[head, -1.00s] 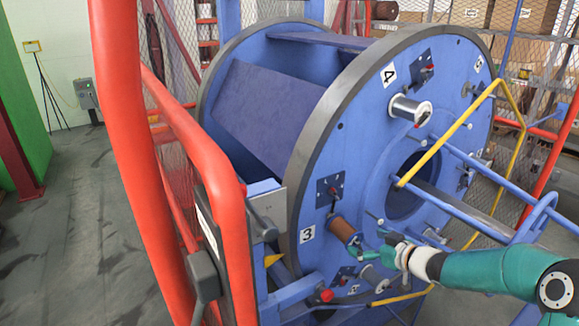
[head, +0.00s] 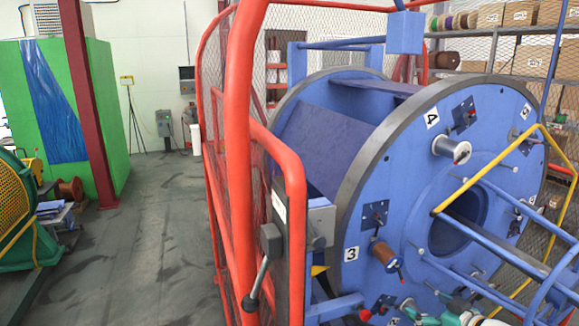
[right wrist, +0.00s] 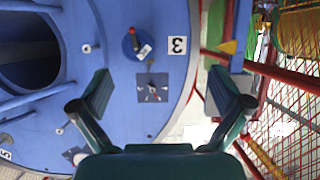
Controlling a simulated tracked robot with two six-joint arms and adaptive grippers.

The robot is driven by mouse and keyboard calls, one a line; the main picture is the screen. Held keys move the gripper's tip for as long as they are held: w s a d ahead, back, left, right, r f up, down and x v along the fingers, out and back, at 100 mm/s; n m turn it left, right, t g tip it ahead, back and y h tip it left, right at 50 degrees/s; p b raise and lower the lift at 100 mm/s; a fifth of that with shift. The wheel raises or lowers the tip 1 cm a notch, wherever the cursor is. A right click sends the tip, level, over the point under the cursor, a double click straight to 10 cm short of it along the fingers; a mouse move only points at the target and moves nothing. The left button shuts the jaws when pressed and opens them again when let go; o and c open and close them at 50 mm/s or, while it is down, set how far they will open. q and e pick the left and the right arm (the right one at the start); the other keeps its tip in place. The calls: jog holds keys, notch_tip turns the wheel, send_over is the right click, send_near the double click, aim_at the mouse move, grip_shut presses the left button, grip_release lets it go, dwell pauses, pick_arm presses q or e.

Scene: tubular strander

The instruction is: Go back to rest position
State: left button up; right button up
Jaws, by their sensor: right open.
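My right gripper (head: 428,316) shows at the bottom edge of the head view, below and right of the copper-coloured spool (head: 384,254). Part of it and most of its arm are cut off by the frame. In the right wrist view its two dark green fingers (right wrist: 165,88) are spread wide with nothing between them. The wheel's blue face (right wrist: 110,120) lies beyond them, with the number 3 plate (right wrist: 178,45) and a spool (right wrist: 133,43) above the gap. The copper spool sits on its pin on the blue wheel (head: 400,190), apart from the gripper. My left gripper is out of view.
A red guard frame (head: 240,150) with mesh stands left of the wheel. A silver spool (head: 451,149) sits near number 4. A yellow bar (head: 485,175) and blue tubes cross the wheel's front at right. The grey floor (head: 150,230) at left is open.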

jog(key=s+a+f+m+g+y, duration=0.15)
jog(key=s+a+f, duration=0.25)
jog(key=a+f, duration=0.5)
jog(key=s+a+f+m+g+y, duration=0.1)
jog(key=s+a+f+g, duration=0.3)
jog(key=a+f, duration=0.45)
jog(key=s+a+f+m+g+h, duration=0.1)
jog(key=s+f, duration=0.4)
jog(key=s, duration=0.8)
jog(key=s+a+f+m+g+h, duration=0.2)
jog(key=s+f+g, duration=0.3)
jog(key=s, duration=0.7)
jog(key=shift+s+a+f+m+g, duration=0.15)
jog(key=shift+s+f+m+g, duration=0.2)
jog(key=shift+s+f+m, duration=0.15)
